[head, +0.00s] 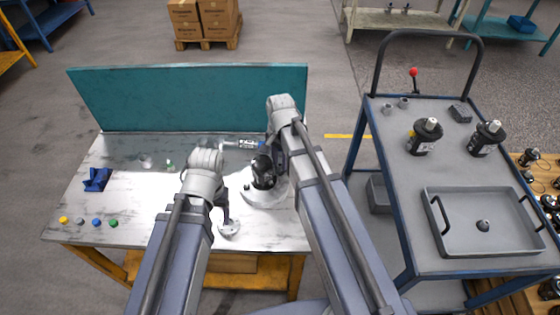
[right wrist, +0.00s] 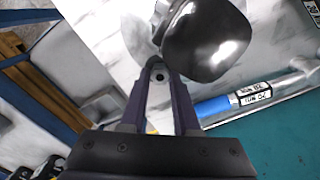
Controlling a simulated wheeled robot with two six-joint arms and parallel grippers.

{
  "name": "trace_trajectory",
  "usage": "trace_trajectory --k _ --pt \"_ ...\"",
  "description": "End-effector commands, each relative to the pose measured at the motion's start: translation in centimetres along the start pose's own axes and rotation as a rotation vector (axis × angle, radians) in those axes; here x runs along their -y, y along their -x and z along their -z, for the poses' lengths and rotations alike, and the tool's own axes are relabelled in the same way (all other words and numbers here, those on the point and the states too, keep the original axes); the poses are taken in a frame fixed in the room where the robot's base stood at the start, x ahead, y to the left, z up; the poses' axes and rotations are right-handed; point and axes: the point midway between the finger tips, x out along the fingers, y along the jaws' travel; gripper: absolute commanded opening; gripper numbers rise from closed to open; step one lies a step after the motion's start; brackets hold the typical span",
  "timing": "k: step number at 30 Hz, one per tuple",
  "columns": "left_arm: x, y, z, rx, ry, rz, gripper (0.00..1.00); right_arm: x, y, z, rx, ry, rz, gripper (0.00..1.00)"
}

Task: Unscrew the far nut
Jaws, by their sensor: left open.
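The black motor (head: 263,172) stands on the table inside a pale round base (head: 262,198). Its glossy dark body (right wrist: 208,40) fills the top middle of the right wrist view. My right gripper (right wrist: 160,68) is low beside the motor, on its right in the head view (head: 278,165). A small grey round part with a dark centre (right wrist: 160,76) shows between its fingertips. It may be the far nut, but I cannot tell whether the fingers touch it. My left gripper (head: 228,222) is open in front of the motor, above a small pale round piece (head: 230,231).
A teal panel (head: 190,97) closes the table's back. A blue-banded cylinder (right wrist: 225,105) lies near it. A blue cloth (head: 97,179) and several coloured caps (head: 96,222) lie at left. The cart at right holds motors (head: 425,136) and a grey tray (head: 484,247).

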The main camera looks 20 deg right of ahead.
Motion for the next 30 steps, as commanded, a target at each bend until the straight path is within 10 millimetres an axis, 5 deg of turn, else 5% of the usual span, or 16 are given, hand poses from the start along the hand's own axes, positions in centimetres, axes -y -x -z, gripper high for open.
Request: trace_trajectory --k 3,16,30 --pt "0.0 -0.01 0.0 0.0 0.0 0.0 0.69 0.0 -0.01 0.0 0.0 -0.001 0.0 0.42" --pt "0.0 0.0 0.0 0.0 0.0 0.0 0.69 0.0 0.0 0.0 0.0 -0.029 0.0 0.42" --pt "0.0 0.0 0.0 0.0 0.0 0.0 0.69 0.0 0.0 0.0 0.0 -0.672 0.0 0.42"
